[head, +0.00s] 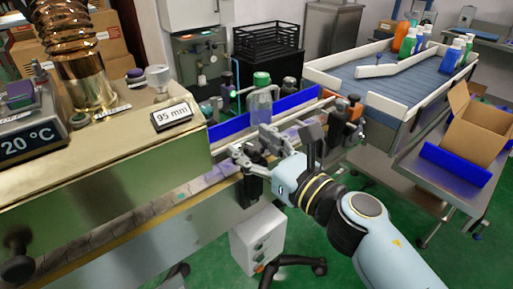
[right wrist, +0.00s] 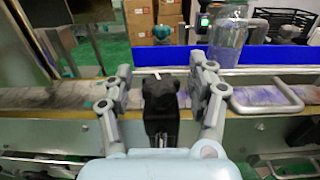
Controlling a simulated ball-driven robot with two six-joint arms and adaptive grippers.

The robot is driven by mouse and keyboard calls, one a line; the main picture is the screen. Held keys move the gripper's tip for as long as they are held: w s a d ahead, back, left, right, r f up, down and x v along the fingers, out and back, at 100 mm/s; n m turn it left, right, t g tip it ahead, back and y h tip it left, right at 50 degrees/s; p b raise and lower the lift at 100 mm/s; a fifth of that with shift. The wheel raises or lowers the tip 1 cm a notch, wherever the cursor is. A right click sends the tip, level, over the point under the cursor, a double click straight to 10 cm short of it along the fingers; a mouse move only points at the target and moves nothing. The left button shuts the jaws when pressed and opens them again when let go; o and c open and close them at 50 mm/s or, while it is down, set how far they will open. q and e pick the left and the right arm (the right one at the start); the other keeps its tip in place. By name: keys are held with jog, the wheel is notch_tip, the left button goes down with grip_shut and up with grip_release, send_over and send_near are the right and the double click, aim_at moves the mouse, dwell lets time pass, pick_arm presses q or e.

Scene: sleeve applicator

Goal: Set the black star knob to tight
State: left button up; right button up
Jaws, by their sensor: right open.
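The black star knob (right wrist: 160,92) shows in the right wrist view, in the middle between my fingers, with a short white mark at its top. It sits on a black bracket at the front edge of the conveyor; the bracket also shows in the head view (head: 253,188). My right gripper (head: 254,143) is open over this spot, and in the right wrist view its fingers (right wrist: 163,75) stand apart on either side of the knob, with visible gaps. In the head view the knob is mostly hidden by the gripper. My left gripper is not in view.
A clear bottle with a green cap (head: 260,100) stands on the conveyor behind the gripper, by a blue rail (head: 230,127). A brass machine housing with a "95 mm" display (head: 172,115) is at left. Orange-and-black clamps (head: 345,120) are to the right.

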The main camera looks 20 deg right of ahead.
jog(key=v, duration=1.2)
jog(key=w+d+n+g+y+b, duration=0.4)
jog(key=n+g+y+b, duration=0.15)
jog(key=y, duration=0.25)
jog(key=shift+n, duration=0.25)
jog(key=p+x, duration=0.1)
jog(key=x, duration=0.4)
jog(key=p+x, duration=0.2)
jog(key=x, duration=0.2)
jog(key=shift+w+a+f, duration=0.1)
jog(key=shift+w, duration=0.4)
jog(key=shift+w+a+f, duration=0.1)
jog(key=shift+w+a, duration=0.2)
jog(key=shift+a, duration=0.1)
